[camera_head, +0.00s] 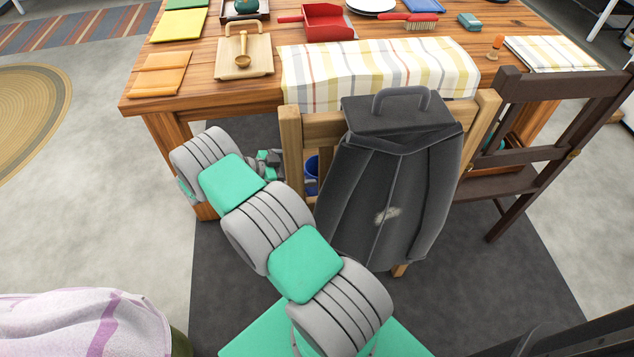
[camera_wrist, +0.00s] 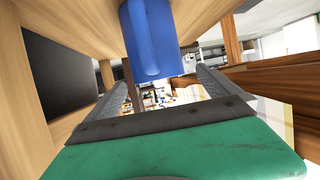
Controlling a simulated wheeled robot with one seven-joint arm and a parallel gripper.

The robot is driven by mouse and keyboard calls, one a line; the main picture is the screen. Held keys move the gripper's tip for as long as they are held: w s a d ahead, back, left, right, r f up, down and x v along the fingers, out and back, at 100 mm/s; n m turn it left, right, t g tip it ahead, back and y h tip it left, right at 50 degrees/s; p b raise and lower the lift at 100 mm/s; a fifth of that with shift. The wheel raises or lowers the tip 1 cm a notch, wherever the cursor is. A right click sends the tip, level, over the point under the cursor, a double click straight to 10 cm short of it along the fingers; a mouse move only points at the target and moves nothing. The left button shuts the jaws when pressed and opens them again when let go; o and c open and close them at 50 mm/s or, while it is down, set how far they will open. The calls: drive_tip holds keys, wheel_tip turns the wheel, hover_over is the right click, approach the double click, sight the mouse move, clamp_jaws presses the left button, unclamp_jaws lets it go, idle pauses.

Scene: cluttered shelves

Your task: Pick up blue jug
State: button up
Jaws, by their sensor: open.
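The blue jug (camera_head: 312,170) shows only as a small strip in the head view, between the wooden chair's left post and the dark backpack. In the wrist view the jug (camera_wrist: 158,38) is large at the top centre, its upper part cut off by the frame edge. My gripper (camera_head: 268,160) is left of the jug in the head view, near the table's front edge. In the wrist view my gripper (camera_wrist: 165,92) is open, its grey fingers spread to either side below the jug. I cannot tell whether they touch it.
A wooden chair (camera_head: 291,140) with a dark backpack (camera_head: 385,200) hung on it stands close right of my gripper. The wooden table (camera_head: 225,92) overhangs nearby. A dark chair (camera_head: 510,185) stands at the right.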

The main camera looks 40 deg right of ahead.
sight(317, 168)
drive_tip(key=x, duration=0.5)
drive_tip(key=shift+s+d+r, duration=0.1)
drive_tip(key=shift+s+d, duration=0.15)
drive_tip(key=shift+s, duration=0.1)
drive_tip(key=c, duration=1.8)
